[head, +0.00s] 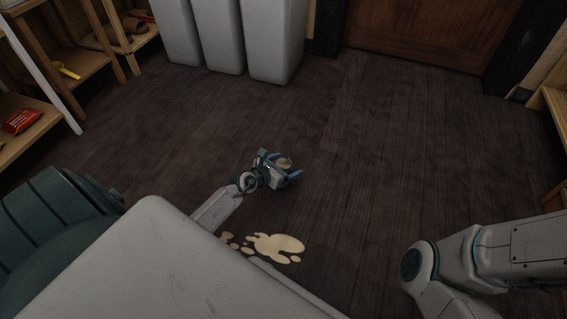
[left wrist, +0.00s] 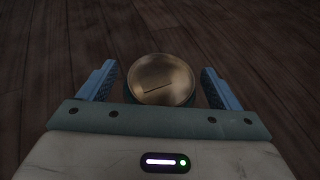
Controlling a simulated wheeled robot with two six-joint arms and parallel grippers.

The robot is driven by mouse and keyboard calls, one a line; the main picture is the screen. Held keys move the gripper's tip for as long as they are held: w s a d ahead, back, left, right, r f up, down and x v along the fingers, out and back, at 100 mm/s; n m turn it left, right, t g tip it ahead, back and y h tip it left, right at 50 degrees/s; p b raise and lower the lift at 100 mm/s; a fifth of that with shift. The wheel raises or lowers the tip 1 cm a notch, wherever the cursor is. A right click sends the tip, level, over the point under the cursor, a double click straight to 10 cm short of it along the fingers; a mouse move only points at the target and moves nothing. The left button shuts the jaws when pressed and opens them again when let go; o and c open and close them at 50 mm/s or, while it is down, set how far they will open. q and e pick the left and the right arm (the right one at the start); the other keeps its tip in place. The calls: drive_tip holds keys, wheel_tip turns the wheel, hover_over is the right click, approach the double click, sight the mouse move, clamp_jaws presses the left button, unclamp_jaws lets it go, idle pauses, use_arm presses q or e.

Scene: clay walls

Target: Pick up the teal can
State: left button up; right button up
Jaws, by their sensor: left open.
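My left gripper (head: 288,172) is low over the dark wooden floor in the head view, with its blue fingers apart. A small round can (head: 284,162) shows between these fingers, mostly hidden by the gripper. In the left wrist view the can's round, brownish metallic lid (left wrist: 161,79) lies between the two open fingers of my left gripper (left wrist: 162,84), with a gap on each side. Little of the can's side shows, so its teal colour is hard to make out. My right gripper is out of view; only part of my right arm shows.
A pale cream spill (head: 278,246) lies on the floor near my base. Wooden shelves (head: 82,68) with a red packet (head: 21,121) stand at the left. White bins (head: 272,40) and a brown door (head: 430,30) are at the back. The middle floor is clear.

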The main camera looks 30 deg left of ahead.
use_arm(q)
drive_tip(key=shift+w+f, duration=0.2)
drive_tip(key=shift+w, duration=0.3)
drive_tip(key=c, duration=1.1)
drive_tip(key=shift+o, duration=0.2)
drive_tip(key=shift+r, duration=0.15)
